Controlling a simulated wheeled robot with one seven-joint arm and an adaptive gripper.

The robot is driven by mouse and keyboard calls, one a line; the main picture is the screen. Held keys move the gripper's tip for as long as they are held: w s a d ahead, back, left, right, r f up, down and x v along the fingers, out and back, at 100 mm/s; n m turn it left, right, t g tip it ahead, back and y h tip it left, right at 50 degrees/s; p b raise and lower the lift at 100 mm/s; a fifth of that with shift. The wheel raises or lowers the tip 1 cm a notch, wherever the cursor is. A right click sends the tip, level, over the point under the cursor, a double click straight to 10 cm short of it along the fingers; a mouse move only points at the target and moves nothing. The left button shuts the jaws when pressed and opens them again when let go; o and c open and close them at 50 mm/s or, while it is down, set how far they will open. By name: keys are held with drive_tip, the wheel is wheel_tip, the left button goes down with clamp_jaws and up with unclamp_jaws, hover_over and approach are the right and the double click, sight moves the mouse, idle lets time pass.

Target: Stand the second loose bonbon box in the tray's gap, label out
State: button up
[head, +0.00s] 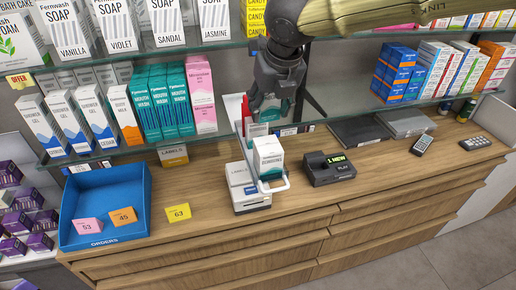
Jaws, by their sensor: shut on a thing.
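My gripper (268,108) points down over the counter in front of the shelf. It is shut on a pale box (257,130), likely a bonbon box, whose label I cannot read. The tray's gap is hidden by the boxes and my gripper.
A white device (251,202) is under the tray. A dark card terminal (328,169) stands close on the right, and the blue orders tray (105,238) is on the left. The glass shelf edge (215,139), with mouthwash boxes above it, is close to my gripper. The front counter is mostly clear.

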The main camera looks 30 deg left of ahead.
sight(264, 138)
drive_tip(key=shift+s+a+r+m, duration=0.2)
drive_tip(key=shift+s+a+m, duration=0.1)
drive_tip(key=shift+s, duration=0.15)
drive_tip(key=shift+s+f, duration=0.1)
drive_tip(key=shift+f, duration=0.25)
wheel_tip(264, 138, down, 5)
drive_tip(key=shift+a+r+p, duration=0.15)
drive_tip(key=shift+p, duration=0.65)
drive_tip(key=shift+s+f, duration=0.1)
drive_tip(key=shift+f, duration=0.7)
drive_tip(key=shift+f+p, duration=0.5)
drive_tip(key=shift+f, duration=1)
drive_tip(key=shift+f, duration=0.6)
drive_tip(key=o, duration=1)
drive_tip(key=shift+c, duration=0.2)
